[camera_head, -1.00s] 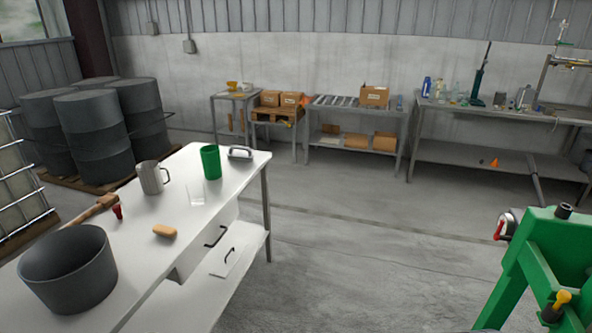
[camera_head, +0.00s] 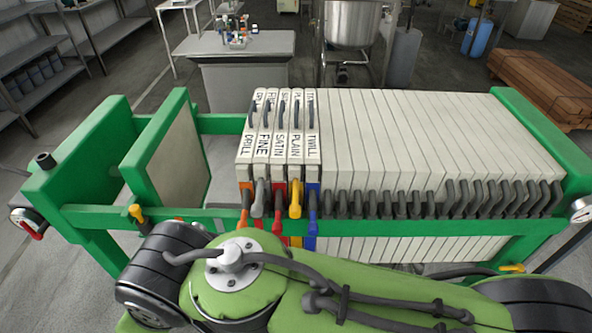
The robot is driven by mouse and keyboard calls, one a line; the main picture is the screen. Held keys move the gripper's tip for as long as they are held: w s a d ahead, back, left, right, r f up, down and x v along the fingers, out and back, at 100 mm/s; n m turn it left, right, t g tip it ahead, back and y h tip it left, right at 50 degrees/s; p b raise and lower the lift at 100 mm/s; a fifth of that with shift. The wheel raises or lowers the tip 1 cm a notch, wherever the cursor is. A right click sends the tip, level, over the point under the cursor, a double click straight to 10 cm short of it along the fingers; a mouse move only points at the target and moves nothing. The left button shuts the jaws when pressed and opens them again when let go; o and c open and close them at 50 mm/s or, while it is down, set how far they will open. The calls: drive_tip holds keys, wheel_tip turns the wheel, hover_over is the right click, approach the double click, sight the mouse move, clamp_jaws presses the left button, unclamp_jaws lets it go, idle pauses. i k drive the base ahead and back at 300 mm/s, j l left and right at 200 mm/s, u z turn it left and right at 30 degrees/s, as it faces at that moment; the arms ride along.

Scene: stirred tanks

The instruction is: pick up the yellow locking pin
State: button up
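A yellow-headed pin with a dark lower part (camera_head: 137,213) stands at the left end of the green front rail of a filter press (camera_head: 108,160). A second yellow piece (camera_head: 512,268) shows at the right end of the press, low beside my arm. I cannot tell for certain which of the two is the locking pin. My green and black arm lies across the bottom of the view, in front of the press. My gripper is not in view, so what it holds is hidden.
The press holds many pale plates (camera_head: 430,140); several at the left are labelled, with coloured handles, one a yellow handle (camera_head: 295,205). A grey bench (camera_head: 245,75) and a steel tank (camera_head: 350,25) stand behind. Brown timber (camera_head: 540,85) lies at the right. Open floor shows at the left.

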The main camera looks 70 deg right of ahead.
sight(134, 210)
drive_tip(key=i+z, duration=0.2)
drive_tip(key=z, duration=0.25)
drive_tip(key=i+j+z, duration=0.1)
drive_tip(key=z, duration=0.35)
drive_tip(key=i+j+z, duration=0.15)
drive_tip(key=z, duration=0.3)
drive_tip(key=i+j+z, duration=0.2)
drive_tip(key=z, duration=0.2)
drive_tip(key=i+j+z, duration=0.1)
drive_tip(key=j+z, duration=0.15)
drive_tip(key=z, duration=0.2)
drive_tip(key=j+z, duration=0.25)
drive_tip(key=z, duration=0.2)
drive_tip(key=i+j+z, duration=0.1)
drive_tip(key=j+z, duration=0.2)
drive_tip(key=z, duration=0.15)
drive_tip(key=j+z, duration=0.3)
drive_tip(key=z, duration=0.15)
drive_tip(key=u, duration=0.9)
